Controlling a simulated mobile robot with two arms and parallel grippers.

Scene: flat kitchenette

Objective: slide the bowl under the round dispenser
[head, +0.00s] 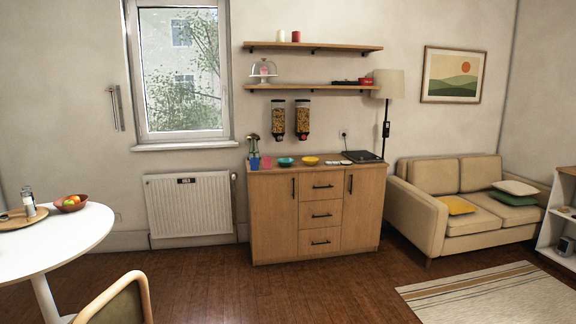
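Two dispensers filled with brown pieces hang on the wall under the lower shelf, side by side: a left dispenser (278,117) and a right dispenser (302,117). At this distance I cannot tell which one is round. Below them on the wooden cabinet (262,173) stand a teal bowl (286,162) and a yellow bowl (310,161). The teal bowl is roughly below the gap between the dispensers, and the yellow bowl is a little right of the right dispenser. Neither of my grippers is in view.
Left of the bowls are blue and pink cups (266,162). A dark flat appliance (362,157) sits at the cabinet's right end. A white round table (70,232) and a chair (116,298) stand at left, a sofa (472,222) at right. The floor before the cabinet is clear.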

